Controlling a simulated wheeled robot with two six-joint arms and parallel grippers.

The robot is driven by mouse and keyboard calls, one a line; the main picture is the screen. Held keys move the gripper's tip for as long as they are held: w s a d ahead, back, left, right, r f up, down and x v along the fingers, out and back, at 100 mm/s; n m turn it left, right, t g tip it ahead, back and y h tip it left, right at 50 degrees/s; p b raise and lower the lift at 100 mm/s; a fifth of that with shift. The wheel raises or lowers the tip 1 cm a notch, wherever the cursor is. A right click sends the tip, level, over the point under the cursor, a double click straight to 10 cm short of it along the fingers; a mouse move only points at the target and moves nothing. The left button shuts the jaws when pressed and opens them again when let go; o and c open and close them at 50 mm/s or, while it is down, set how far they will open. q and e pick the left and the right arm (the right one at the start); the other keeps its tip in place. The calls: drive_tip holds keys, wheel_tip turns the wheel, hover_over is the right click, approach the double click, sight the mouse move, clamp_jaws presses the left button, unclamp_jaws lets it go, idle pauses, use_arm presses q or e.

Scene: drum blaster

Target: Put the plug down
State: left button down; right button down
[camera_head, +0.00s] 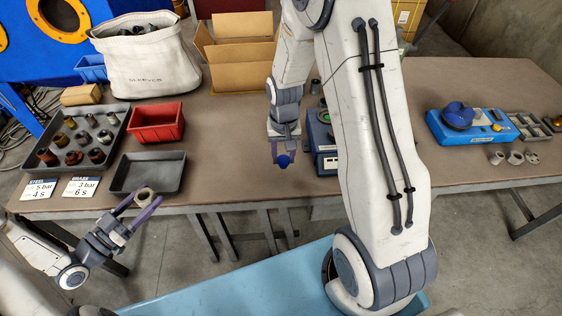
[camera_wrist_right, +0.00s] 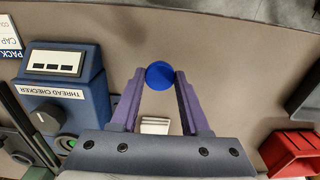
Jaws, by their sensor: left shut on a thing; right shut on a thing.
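The blue plug (camera_head: 284,161) is held between the purple fingertips of my right gripper (camera_head: 283,155), above the brown table near its front edge. In the right wrist view the plug (camera_wrist_right: 160,75) shows as a round blue face between the tips of the right gripper (camera_wrist_right: 159,85). I cannot tell how high it is above the table. My left gripper (camera_head: 144,203) is shut on a greyish metal sleeve (camera_head: 145,193), in front of the empty dark tray (camera_head: 147,187). The thread checker (camera_head: 322,140) stands just right of the right gripper, partly hidden by my arm.
A red bin (camera_head: 156,122) and a tray of several sleeves (camera_head: 62,153) are at the left. A white bag (camera_head: 150,65) and an open cardboard box (camera_head: 240,77) stand behind. A blue device (camera_head: 470,128) is at the right. The table left of the right gripper is clear.

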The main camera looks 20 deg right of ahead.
sight(281, 158)
drive_tip(key=shift+w+a+f, duration=0.2)
drive_tip(key=shift+w, duration=0.15)
drive_tip(key=shift+f, duration=0.3)
wheel_tip(281, 158, down, 4)
drive_tip(key=shift+r, duration=0.2)
drive_tip(key=shift+f, duration=0.2)
drive_tip(key=shift+c, duration=1.9)
unclamp_jaws()
drive_tip(key=shift+r, duration=0.15)
